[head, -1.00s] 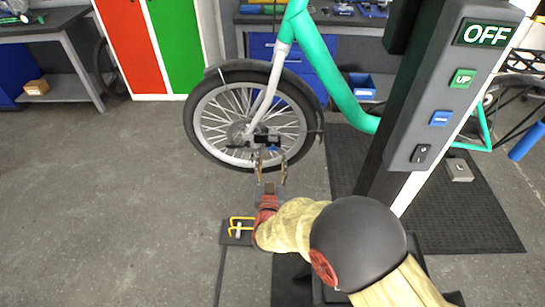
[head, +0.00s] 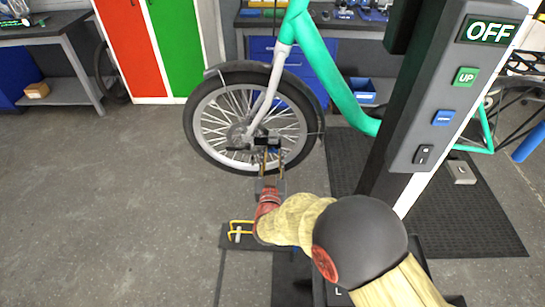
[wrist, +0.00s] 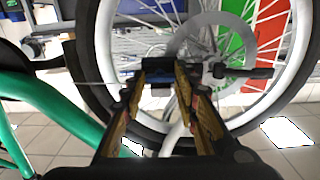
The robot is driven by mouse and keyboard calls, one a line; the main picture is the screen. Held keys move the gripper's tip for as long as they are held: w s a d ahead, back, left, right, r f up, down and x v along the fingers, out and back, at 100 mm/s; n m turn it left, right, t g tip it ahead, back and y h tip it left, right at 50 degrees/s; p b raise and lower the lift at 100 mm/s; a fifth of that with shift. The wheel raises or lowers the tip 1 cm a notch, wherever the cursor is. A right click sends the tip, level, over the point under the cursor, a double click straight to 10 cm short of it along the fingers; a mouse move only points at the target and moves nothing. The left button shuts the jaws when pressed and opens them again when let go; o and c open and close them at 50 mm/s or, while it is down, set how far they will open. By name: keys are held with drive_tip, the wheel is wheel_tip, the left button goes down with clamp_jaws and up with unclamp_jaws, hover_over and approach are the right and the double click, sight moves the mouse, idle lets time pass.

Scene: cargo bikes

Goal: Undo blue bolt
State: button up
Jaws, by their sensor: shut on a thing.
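The green bike's front wheel (head: 213,135) shows in the head view; its rim (wrist: 310,45) also shows in the wrist view. At its hub is a small dark piece with a blue face, apparently the blue bolt (wrist: 160,88). Its exact shape is hard to make out. My gripper (head: 268,150) is at the hub, its fingers closed in on this piece. In the wrist view my gripper (wrist: 157,78) has both fingertips against the piece, which partly hides between them. A dark bar (wrist: 250,72) sticks out to the right of it.
The grey lift column (head: 425,110) with an OFF display and buttons stands close on the right. The green frame (head: 345,95) rises above the wheel. Floor at left is clear.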

drive_tip(key=c, duration=0.5)
